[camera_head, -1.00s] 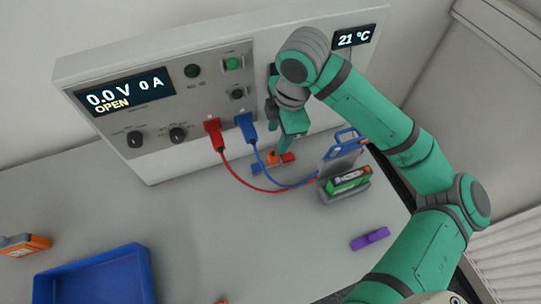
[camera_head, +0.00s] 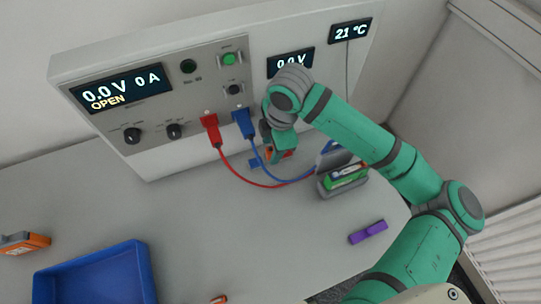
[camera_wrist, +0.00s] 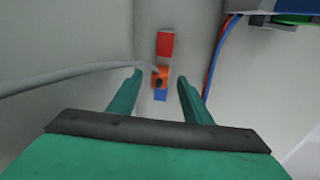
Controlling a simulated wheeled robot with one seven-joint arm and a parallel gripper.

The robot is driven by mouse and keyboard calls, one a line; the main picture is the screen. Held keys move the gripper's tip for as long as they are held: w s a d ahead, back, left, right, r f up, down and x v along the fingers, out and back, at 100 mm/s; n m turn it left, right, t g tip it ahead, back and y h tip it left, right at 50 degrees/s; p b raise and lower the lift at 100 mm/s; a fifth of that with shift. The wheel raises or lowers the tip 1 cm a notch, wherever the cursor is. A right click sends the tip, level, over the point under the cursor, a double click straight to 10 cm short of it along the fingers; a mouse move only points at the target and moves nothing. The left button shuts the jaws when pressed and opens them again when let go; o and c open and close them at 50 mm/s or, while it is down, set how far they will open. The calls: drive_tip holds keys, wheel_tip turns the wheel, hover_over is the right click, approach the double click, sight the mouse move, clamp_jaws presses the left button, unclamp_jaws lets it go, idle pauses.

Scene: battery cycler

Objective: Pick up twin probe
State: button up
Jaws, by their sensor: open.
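The twin probe (camera_wrist: 160,80) has an orange body with a red end and a blue end, and a grey cable runs from it to the left in the wrist view. In the head view its blue end (camera_head: 254,163) and part of its red end show at the foot of the panel, and my gripper hides much of the rest. My gripper (camera_wrist: 160,76) is open, pointing down at the probe. In the wrist view, one finger lies on each side of the orange body, with gaps between. I cannot tell how far above it the fingertips are.
Red (camera_head: 211,127) and blue (camera_head: 245,125) plugs sit in the panel, their leads running to a holder (camera_head: 343,187) with a green battery at right. A purple object (camera_head: 368,232), a blue tray (camera_head: 140,270) and an orange device (camera_head: 24,243) lie on the table. The table middle is clear.

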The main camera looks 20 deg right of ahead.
sight(269, 149)
clamp_jaws()
drive_tip(key=shift+r, duration=0.1)
drive_tip(key=shift+r, duration=0.4)
wheel_tip(269, 149, up, 2)
drive_tip(key=shift+r, duration=0.15)
drive_tip(key=s+r, duration=0.9)
drive_tip(key=s, duration=0.5)
drive_tip(key=shift+r, duration=0.4)
